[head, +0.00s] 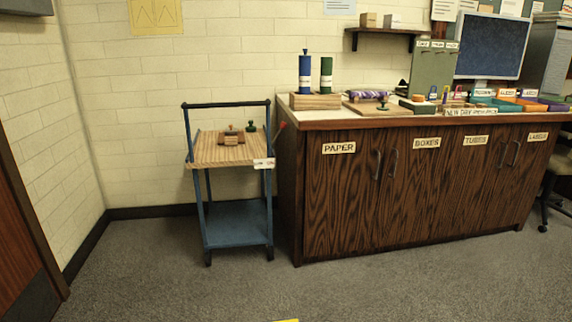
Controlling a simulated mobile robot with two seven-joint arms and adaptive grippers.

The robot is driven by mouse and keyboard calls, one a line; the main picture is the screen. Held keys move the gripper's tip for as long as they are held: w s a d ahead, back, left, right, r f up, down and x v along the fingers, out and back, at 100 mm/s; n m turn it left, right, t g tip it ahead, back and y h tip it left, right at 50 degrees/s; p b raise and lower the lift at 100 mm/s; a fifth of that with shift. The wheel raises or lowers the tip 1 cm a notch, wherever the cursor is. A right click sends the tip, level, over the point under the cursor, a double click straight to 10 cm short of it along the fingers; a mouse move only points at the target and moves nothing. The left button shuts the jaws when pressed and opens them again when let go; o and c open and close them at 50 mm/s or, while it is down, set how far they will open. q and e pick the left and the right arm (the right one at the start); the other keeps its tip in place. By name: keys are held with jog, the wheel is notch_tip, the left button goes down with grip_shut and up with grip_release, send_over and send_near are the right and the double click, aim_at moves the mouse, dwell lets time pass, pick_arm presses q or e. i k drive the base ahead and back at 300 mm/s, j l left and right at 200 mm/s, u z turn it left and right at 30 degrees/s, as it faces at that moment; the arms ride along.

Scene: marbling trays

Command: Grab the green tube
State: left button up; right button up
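The green tube (326,75) stands upright on a wooden block (315,101) at the left end of the counter. It is dark green with a pale label band. A blue tube (305,73) with a label and a knob on top stands just left of it on the same block. Neither of my grippers is in the head view.
A blue-framed cart (228,165) with a wooden top stands left of the dark wood cabinet (340,205). The counter's right side holds several trays and small items, with a monitor (491,46) behind.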

aim_at(327, 68)
jog(key=i+z, duration=0.3)
jog(key=i, duration=0.7)
